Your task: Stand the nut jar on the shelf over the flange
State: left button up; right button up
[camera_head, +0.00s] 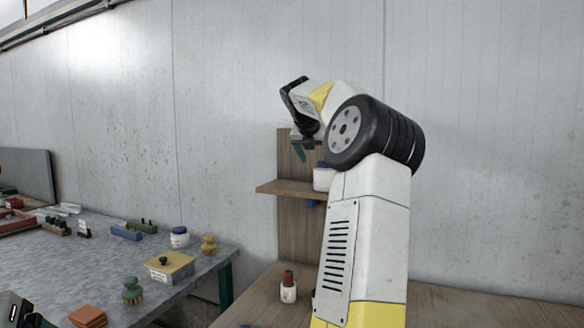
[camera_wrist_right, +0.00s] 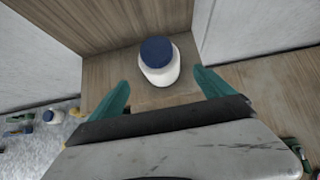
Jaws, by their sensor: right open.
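A white jar with a blue lid (camera_wrist_right: 160,76) stands upright on a wooden shelf (camera_wrist_right: 130,97) in the right wrist view. In the head view the jar (camera_head: 322,180) shows on the shelf (camera_head: 283,188), partly hidden by my right arm. My right gripper (camera_head: 301,154) is open above the shelf; in the wrist view its teal fingers (camera_wrist_right: 162,80) are spread on either side of the jar, not visibly touching it. A small blue piece (camera_head: 312,204) shows under the shelf; I cannot tell whether it is the flange. Part of what seems my left gripper (camera_head: 17,311) is at the lower left, its fingers unclear.
A white bottle with a brown cap (camera_head: 288,290) stands on the wooden bench below the shelf. A wooden panel (camera_head: 292,235) backs the shelf.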

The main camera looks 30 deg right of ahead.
jog(key=s+a+f+m+y, duration=0.1)
jog(key=s+a+m, duration=0.2)
jog(key=a, duration=0.7)
jog(key=s+a+f+m+y, duration=0.15)
jog(key=s+a+m, duration=0.25)
jog(key=a, duration=0.7)
jog(key=s+a+f+m+y, duration=0.3)
jog(key=s+a+f+m, duration=0.5)
jog(key=s, duration=0.4)
jog(key=s+a+f+m+y, duration=0.3)
jog(key=s+a+f+m, duration=0.5)
jog(key=s+m, duration=0.2)
jog(key=shift+s+f+t+y, duration=0.3)
jog(key=shift+s+f+y, duration=0.05)
jog(key=shift+s, duration=0.55)
jog(key=shift+a, duration=0.1)
